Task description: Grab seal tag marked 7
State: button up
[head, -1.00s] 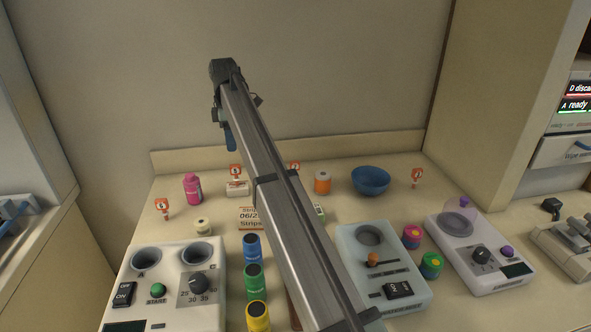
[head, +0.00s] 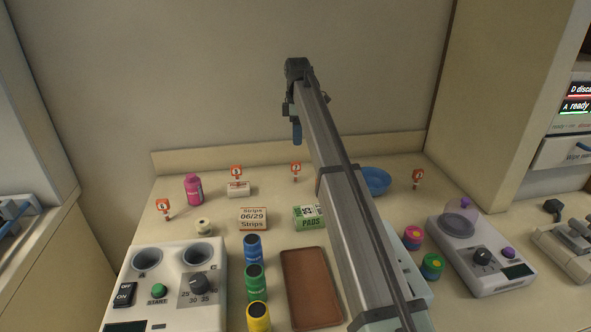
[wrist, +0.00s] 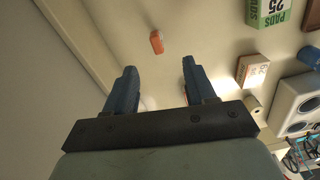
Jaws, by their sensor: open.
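Several small red-and-white seal tags stand on the counter in the head view: one at the left (head: 165,207), one behind the white box (head: 236,173), one at the back middle (head: 295,170) and one at the right (head: 417,177). Their numbers are too small to read surely, so I cannot tell which is marked 7. My gripper (head: 297,138) is above the back-middle tag, near the wall. In the wrist view its blue fingers (wrist: 159,66) are apart with nothing between them. An orange-red tag (wrist: 157,42) shows just beyond the fingertips, seemingly the back-middle one.
A strips box (head: 253,218) and a green pads box (head: 306,217) stand in front of that tag. A pink bottle (head: 193,188) and a small white box (head: 238,190) are left. A blue bowl (head: 376,181) is right, partly behind my arm. The brown tray (head: 311,288) is empty.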

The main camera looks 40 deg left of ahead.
aim_at(296, 162)
jog(key=shift+n, duration=0.9)
jog(key=f, duration=0.7)
jog(key=shift+s+a+f, duration=0.15)
jog(key=shift+a+f, duration=0.05)
jog(key=shift+a, duration=0.1)
jog(key=shift+w+f, duration=0.15)
jog(key=shift+f, duration=1.45)
jog(key=shift+w+f, duration=0.1)
jog(key=shift+f, duration=1.5)
grip_shut()
